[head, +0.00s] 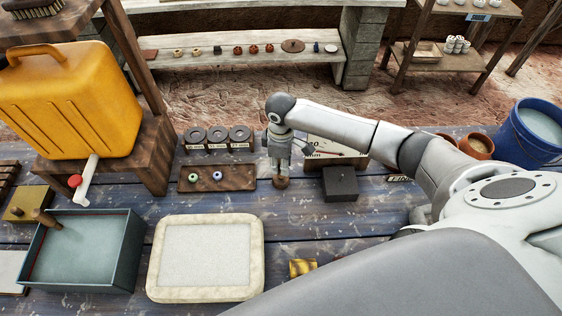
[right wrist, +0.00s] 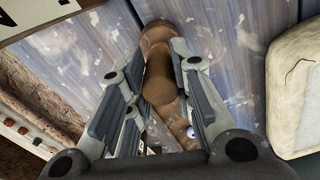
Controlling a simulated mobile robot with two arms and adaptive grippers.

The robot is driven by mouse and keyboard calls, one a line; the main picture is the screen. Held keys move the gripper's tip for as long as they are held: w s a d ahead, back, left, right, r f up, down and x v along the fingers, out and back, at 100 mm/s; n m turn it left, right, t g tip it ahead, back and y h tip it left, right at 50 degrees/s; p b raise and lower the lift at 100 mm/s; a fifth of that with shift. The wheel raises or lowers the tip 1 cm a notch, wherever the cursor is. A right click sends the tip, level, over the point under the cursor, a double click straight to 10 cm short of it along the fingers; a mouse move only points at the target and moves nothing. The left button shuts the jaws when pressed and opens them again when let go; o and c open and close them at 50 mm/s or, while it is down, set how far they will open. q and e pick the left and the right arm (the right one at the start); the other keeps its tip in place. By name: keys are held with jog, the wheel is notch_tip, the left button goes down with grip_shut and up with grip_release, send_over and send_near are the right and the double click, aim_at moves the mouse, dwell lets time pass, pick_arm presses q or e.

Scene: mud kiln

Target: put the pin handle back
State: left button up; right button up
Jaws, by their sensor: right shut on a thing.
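My right gripper (head: 280,165) points down over the blue plank table, just right of a dark wooden board (head: 240,180). It is shut on a brown wooden handle, which looks like the pin handle; its rounded end (head: 281,183) shows below the fingers. My left gripper is not in view.
A dark block (head: 340,185) stands close right of the gripper, with a labelled box (head: 325,150) behind. Dark discs (head: 217,135) stand behind the board. In front are a pale slab (head: 255,255) and a water basin (head: 128,255). A yellow jerrycan (head: 75,105) stands left.

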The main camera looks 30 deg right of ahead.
jog(key=shift+f, duration=0.1)
jog(key=shift+f, duration=0.1)
jog(key=o, duration=0.9)
notch_tip(320, 180, up, 11)
jog(key=shift+r+b, duration=0.2)
jog(key=shift+b, duration=0.7)
jog(key=shift+r, duration=0.5)
